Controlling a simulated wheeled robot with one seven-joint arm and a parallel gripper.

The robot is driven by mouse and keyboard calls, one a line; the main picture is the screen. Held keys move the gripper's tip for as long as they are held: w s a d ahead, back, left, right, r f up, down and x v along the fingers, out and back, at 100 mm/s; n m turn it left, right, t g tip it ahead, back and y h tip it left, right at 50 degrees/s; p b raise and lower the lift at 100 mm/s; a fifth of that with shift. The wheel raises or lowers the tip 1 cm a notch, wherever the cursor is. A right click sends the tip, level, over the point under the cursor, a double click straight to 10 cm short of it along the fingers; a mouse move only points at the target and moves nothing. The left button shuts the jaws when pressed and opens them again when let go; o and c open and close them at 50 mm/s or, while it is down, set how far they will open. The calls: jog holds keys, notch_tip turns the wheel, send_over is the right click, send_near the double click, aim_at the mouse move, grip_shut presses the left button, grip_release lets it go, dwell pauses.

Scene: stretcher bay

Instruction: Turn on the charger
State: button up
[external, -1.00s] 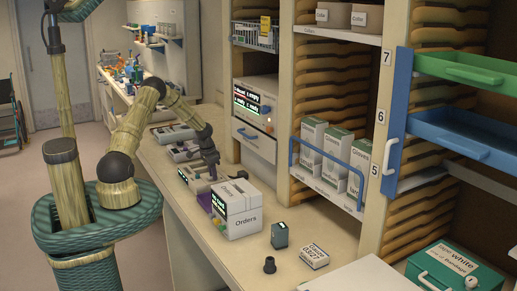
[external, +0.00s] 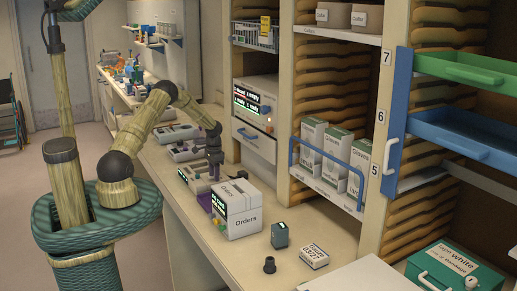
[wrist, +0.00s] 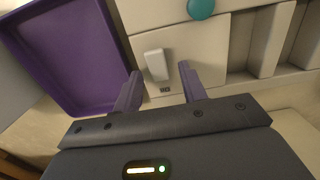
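The charger (wrist: 185,40) is a beige device on the counter, seen close up in the wrist view. Its pale switch (wrist: 157,65) stands on the front panel above a small dark label, with a round teal knob (wrist: 201,8) higher up. Slots show at its right.
A purple tray (wrist: 65,50) lies just left of the charger in the wrist view. The white Orders box (external: 238,210) stands close in front of my gripper. Other grey devices (external: 176,134) line the counter behind. The shelf unit (external: 287,90) rises on the right.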

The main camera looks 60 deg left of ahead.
jog(key=shift+r, duration=0.1)
notch_tip(320, 180, up, 17)
jog(key=b, duration=0.4)
jog(key=shift+w, duration=0.4)
jog(key=shift+d+r, duration=0.1)
jog(key=s+d, duration=0.3)
jog(key=d, duration=0.6)
jog(key=s+d+t, duration=0.1)
jog(key=s+d, duration=0.1)
jog(key=d, duration=0.7)
jog(key=s+d+t, duration=0.1)
jog(key=s+d, duration=0.2)
jog(key=d, duration=0.5)
jog(key=shift+s+d+r+m+y, duration=0.25)
jog(key=shift+s+d+m+y, duration=0.05)
jog(key=shift+d+m, duration=0.1)
jog(key=s+d+f+t, duration=0.1)
jog(key=s+d, duration=0.5)
jog(key=s, duration=0.4)
jog(key=shift+s+d+f+n, duration=0.15)
jog(key=shift+s+f+n, duration=0.1)
jog(key=shift+n, duration=0.15)
